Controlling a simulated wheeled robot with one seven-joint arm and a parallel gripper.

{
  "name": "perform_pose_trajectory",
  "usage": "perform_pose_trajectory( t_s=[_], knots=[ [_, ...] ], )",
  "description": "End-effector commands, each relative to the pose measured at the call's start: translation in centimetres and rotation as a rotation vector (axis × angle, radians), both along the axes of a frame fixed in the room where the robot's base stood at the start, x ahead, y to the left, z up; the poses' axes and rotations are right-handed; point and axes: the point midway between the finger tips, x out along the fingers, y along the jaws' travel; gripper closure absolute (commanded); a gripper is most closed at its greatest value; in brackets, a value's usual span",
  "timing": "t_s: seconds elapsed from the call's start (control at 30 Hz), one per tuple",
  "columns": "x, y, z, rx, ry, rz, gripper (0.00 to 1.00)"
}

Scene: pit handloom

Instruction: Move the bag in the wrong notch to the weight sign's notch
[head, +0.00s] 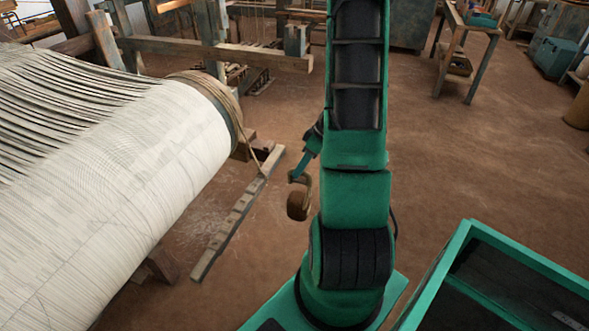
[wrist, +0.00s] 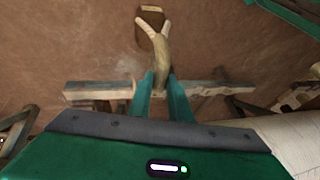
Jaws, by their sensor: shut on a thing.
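My gripper (head: 298,177) hangs left of my arm in the head view. It is shut on the tan neck or loop of a small brown bag (head: 297,205), which hangs below the fingers, clear of the notched bar. In the wrist view the green fingers (wrist: 162,82) pinch this tan piece, and the brown bag (wrist: 147,38) shows beyond the tips. A long wooden bar with notches (head: 232,222) lies left of the bag; it also crosses the wrist view (wrist: 98,91) behind the fingers. I cannot make out a weight sign or any other bag.
A large cloth-wound loom beam (head: 130,170) fills the left, with a rope (head: 232,108) running from its end down to the notched bar. A green-framed cart or bin (head: 437,285) stands at lower right. Open earth floor (head: 460,150) lies right of my arm.

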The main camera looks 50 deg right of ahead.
Motion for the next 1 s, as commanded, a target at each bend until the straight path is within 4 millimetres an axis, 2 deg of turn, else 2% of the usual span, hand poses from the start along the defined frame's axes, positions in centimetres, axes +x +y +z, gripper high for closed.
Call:
perform_pose_trajectory(
  t_s=[1.0],
  knots=[
    [-5.8, -2.6, 0.3, 0.0, -0.002, -0.005, 1.0]
  ],
)
